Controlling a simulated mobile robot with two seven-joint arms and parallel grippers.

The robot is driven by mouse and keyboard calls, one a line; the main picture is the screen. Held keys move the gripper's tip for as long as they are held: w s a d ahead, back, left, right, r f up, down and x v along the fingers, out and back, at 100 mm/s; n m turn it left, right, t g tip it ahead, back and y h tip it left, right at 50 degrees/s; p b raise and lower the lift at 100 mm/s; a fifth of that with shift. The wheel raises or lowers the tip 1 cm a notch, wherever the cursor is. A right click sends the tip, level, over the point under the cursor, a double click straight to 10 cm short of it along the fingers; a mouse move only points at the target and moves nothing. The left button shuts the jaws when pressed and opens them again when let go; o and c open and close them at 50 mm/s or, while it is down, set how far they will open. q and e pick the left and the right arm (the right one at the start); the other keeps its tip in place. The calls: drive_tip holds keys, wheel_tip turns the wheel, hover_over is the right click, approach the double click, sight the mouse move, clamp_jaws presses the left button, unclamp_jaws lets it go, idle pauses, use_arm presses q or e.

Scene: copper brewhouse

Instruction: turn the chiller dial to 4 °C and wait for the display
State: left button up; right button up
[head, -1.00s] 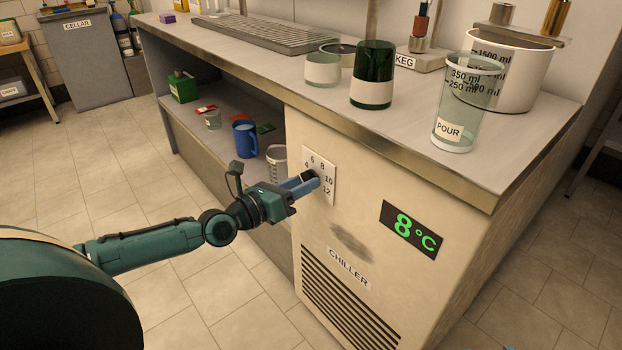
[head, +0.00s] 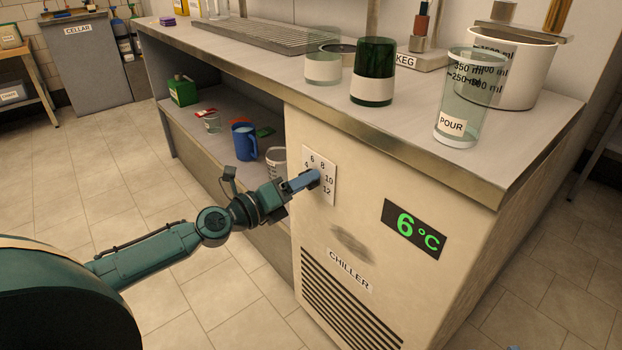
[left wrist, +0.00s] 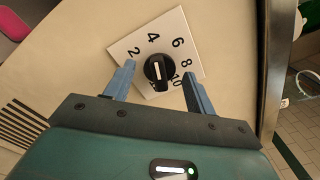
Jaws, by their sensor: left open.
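The chiller (head: 375,200) is a cream cabinet under the counter. Its display (head: 415,230) reads 6 °C in green. The dial plate (head: 332,195) on its front carries numbers from 2 to 12. In the left wrist view the dial's black knob (left wrist: 159,70) shows a white mark that runs nearly upright, its upper end towards the 4. My left gripper (head: 314,178) is at the plate, its fingers open on either side of the knob, with gaps showing in the left wrist view (left wrist: 158,72). In the head view it hides the knob.
The counter (head: 255,68) edge overhangs above the dial. A POUR glass (head: 466,105), a green vessel (head: 374,75) and a white pot (head: 535,75) stand on it. The open shelf to the left holds a blue mug (head: 244,140). The tiled floor (head: 90,165) in front is clear.

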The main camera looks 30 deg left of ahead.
use_arm(q)
drive_tip(key=b+v, duration=0.2)
drive_tip(key=v, duration=0.4)
drive_tip(key=shift+w+f+b, duration=0.1)
drive_tip(key=shift+b, duration=0.25)
